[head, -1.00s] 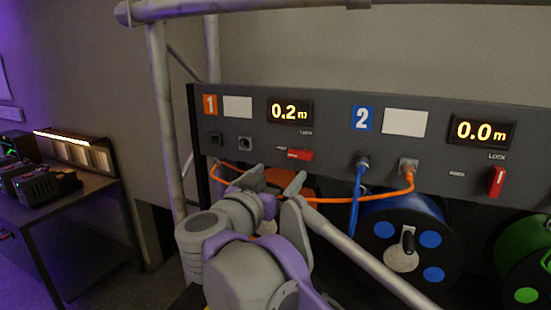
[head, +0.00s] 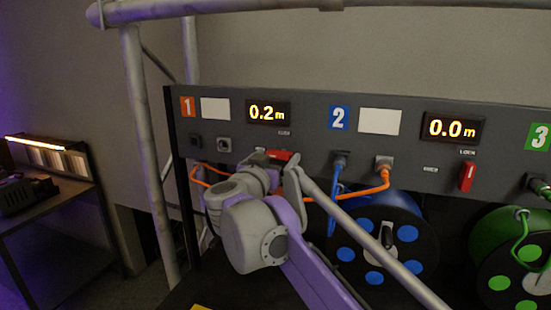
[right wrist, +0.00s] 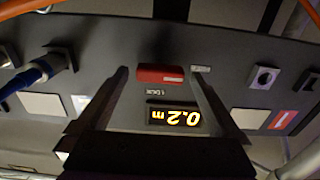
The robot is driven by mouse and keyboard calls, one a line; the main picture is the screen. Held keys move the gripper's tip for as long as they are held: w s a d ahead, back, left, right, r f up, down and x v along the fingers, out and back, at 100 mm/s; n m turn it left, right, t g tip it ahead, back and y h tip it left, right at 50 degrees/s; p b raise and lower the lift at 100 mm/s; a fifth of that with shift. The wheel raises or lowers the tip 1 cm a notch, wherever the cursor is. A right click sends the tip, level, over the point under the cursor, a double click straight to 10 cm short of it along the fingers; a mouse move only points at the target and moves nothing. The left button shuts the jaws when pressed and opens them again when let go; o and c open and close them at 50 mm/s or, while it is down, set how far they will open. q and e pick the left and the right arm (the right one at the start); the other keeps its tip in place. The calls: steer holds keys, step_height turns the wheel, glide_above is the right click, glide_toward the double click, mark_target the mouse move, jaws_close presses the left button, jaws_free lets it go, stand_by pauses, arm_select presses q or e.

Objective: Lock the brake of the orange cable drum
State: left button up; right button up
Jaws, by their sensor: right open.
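The red brake lever (head: 279,155) of station 1 lies horizontal under the 0.2 m display (head: 268,112). In the right wrist view, which is upside down, the lever (right wrist: 160,74) sits between the two fingertips, with a gap on each side. My right gripper (head: 273,163) is open and empty in front of the panel at the lever; I cannot tell whether a finger touches it. The orange drum is hidden behind my right arm. Its orange cable (head: 348,198) runs to a socket at station 2. My left gripper is not in view.
Station 2 has a red lever (head: 467,177) standing upright, a 0.0 m display and a blue drum (head: 385,238). A green drum (head: 510,262) is at the right. A grey truss tube crosses the front, close to my right arm. A side table (head: 50,200) stands at left.

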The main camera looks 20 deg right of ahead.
steer(key=c, duration=1.3)
